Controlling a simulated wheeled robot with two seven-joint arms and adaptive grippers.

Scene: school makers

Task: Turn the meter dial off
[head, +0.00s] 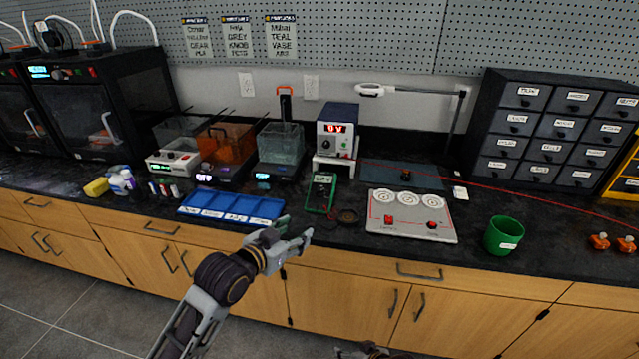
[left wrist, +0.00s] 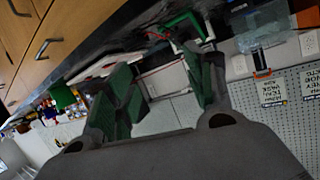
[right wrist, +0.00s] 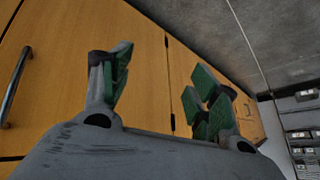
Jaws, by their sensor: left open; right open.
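The meter (head: 321,192) is a green-cased handheld multimeter lying on the black counter, screen end away from me and dial near its middle. The dial's setting is too small to read. My left gripper (head: 296,229) is open and empty, in front of and slightly left of the meter, near the counter's front edge and apart from it. Its green-padded fingers show spread in the left wrist view (left wrist: 160,88). My right gripper (head: 364,350) is low at the bottom of the head view, below the counter top. The right wrist view shows it open and empty (right wrist: 165,88), facing cabinet doors.
A blue tray (head: 232,205) lies left of the meter. A small dark coil (head: 347,217) and a grey board with white rings (head: 410,228) are to the right. A power supply (head: 338,128) reading 0V stands behind. A green cup (head: 503,236) stands farther right.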

